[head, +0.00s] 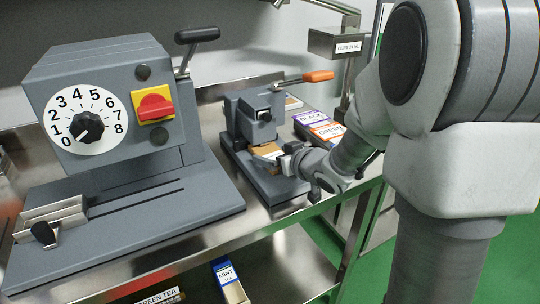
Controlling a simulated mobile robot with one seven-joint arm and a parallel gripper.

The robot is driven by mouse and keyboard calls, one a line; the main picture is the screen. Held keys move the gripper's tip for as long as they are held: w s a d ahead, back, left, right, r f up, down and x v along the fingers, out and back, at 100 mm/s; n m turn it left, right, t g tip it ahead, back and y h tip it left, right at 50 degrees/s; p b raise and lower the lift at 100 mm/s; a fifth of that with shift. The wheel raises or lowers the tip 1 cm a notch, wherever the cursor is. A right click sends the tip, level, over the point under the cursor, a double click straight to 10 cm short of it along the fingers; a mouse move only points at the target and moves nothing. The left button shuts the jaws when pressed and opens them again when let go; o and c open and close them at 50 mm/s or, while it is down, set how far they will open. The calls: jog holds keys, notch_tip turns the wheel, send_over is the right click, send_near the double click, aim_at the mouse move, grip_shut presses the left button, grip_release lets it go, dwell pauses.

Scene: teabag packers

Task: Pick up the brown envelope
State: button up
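A small brown piece, which looks like the brown envelope (267,151), lies in the smaller grey press on the metal bench, in the middle of the head view. Part of it is hidden by the press and by my gripper. My gripper (284,166) reaches in from the right, its end close against the envelope's near right side. The fingers are small and partly hidden, so I cannot tell whether they touch the envelope or are open or shut.
The small press (248,118) has a raised orange-handled lever (317,76). A large grey machine (120,110) with a dial fills the left. Tea boxes (312,117) stand behind my gripper. A MINT box (229,281) is on the lower shelf.

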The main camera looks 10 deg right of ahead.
jog(key=c, duration=1)
jog(key=shift+a+r, duration=0.1)
jog(key=shift+r, duration=0.2)
